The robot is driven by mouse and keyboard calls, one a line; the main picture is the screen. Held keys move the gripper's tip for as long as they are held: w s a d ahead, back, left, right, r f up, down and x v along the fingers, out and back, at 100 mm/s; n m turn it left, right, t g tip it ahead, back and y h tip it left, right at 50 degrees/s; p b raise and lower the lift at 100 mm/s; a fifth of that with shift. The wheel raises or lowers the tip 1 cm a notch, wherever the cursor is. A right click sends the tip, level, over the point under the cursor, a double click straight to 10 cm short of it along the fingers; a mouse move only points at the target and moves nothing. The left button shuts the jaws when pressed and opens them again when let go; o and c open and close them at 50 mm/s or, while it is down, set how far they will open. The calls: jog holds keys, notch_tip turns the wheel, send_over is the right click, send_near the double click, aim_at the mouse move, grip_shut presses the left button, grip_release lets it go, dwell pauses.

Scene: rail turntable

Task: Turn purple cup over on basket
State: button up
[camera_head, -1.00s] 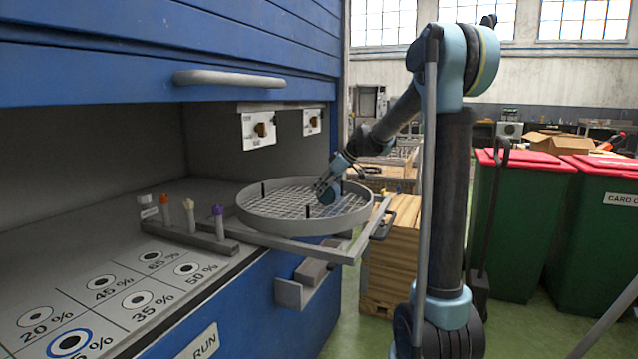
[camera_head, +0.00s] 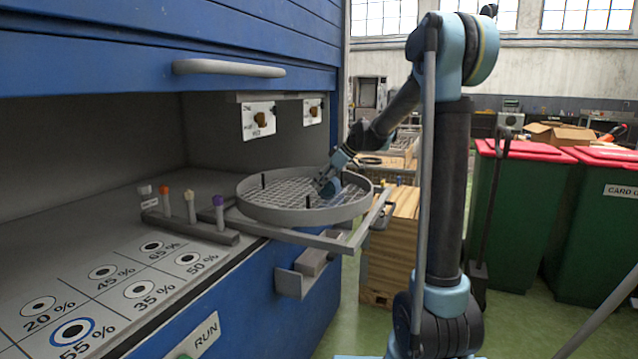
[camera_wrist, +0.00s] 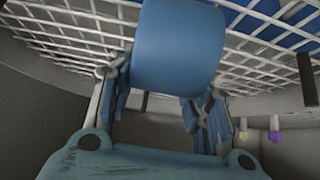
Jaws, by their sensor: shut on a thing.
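A blue cup (camera_wrist: 178,48) lies between the two fingers of my gripper (camera_wrist: 160,95) in the wrist view. My gripper is shut on it. No plainly purple cup shows; this cup looks blue in both views. In the head view the cup (camera_head: 329,188) is small and partly hidden by my gripper (camera_head: 326,184). It is inside the rim of the round grey mesh basket (camera_head: 300,215), at the right part, close to the mesh. I cannot tell whether it touches the mesh or how its mouth faces. The mesh (camera_wrist: 60,30) shows behind the cup in the wrist view.
The basket rests on grey rails (camera_head: 300,241) that jut from the blue cabinet. Dark posts stand up in the basket. A rack (camera_head: 190,228) of capped tubes, one cap purple (camera_head: 218,201), stands left of it. A handle (camera_head: 228,68) overhangs. Green bins (camera_head: 515,220) stand right.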

jog(key=shift+f, duration=0.15)
jog(key=o, duration=1.3)
jog(key=v, duration=1.1)
jog(key=shift+d+r, duration=0.25)
jog(key=shift+r, duration=0.1)
jog(key=shift+s, duration=0.1)
jog(key=s+d+f+m+h, duration=0.2)
jog(key=s+d+f+m, duration=0.2)
jog(key=s, duration=0.9)
jog(key=s+d+f+m+h, duration=0.3)
jog(key=s+d+f+m, duration=0.2)
jog(key=s+d+f, duration=0.3)
jog(key=s+d+f+m+h, duration=0.2)
jog(key=s+d+f+m, duration=0.3)
jog(key=s+f, duration=0.7)
jog(key=shift+s+d+f+h, duration=0.1)
jog(key=shift+s+d, duration=0.1)
jog(key=shift+s, duration=0.9)
jog(key=shift+s+d+f+h, duration=0.1)
jog(key=shift+s+d+f, duration=0.05)
jog(key=shift+s, duration=0.95)
jog(key=shift+s+d+f+h, duration=0.1)
jog(key=shift+s+d, duration=0.1)
jog(key=shift+s, duration=0.9)
